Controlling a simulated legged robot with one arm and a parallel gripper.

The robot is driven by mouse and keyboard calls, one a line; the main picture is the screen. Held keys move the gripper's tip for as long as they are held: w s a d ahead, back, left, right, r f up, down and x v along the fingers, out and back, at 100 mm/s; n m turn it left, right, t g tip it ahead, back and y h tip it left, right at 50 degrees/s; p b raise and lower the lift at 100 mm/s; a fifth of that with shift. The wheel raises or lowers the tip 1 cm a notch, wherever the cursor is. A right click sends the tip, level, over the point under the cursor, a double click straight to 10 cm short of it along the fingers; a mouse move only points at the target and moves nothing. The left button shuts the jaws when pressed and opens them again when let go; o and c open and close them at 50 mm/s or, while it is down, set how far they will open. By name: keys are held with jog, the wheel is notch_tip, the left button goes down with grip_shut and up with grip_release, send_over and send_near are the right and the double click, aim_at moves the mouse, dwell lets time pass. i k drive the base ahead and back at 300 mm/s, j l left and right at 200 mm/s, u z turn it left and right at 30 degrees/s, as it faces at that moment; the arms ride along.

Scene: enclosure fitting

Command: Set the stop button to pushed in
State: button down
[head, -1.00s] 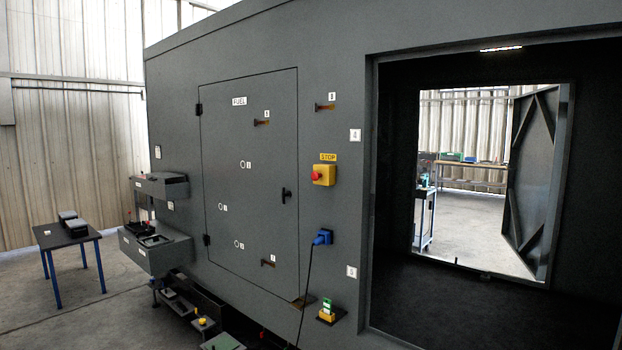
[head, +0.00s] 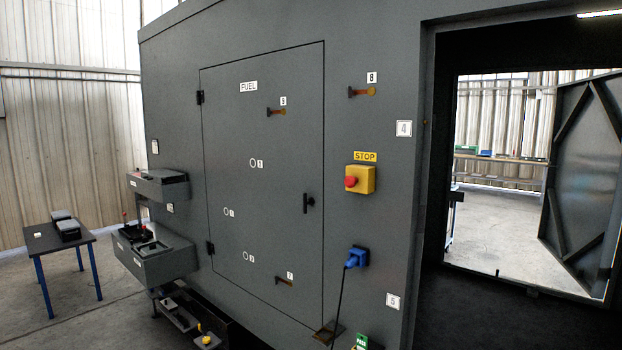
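The stop button is a red knob (head: 351,182) on a yellow box (head: 361,179) fixed to the grey enclosure wall, right of the fuel door. A yellow STOP label (head: 365,156) is just above it. The red knob stands out from the box's face; whether it is pushed in cannot be told at this size. My gripper is not in view.
A blue plug (head: 356,258) with a hanging black cable is below the button. The closed fuel door (head: 262,180) has a black handle. An open doorway is at the right. Grey drawers (head: 158,262) jut out at the left, beyond them a small table (head: 58,240).

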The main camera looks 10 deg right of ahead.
aim_at(350, 181)
jog(key=i+j+u, duration=0.1)
jog(key=i, duration=0.85)
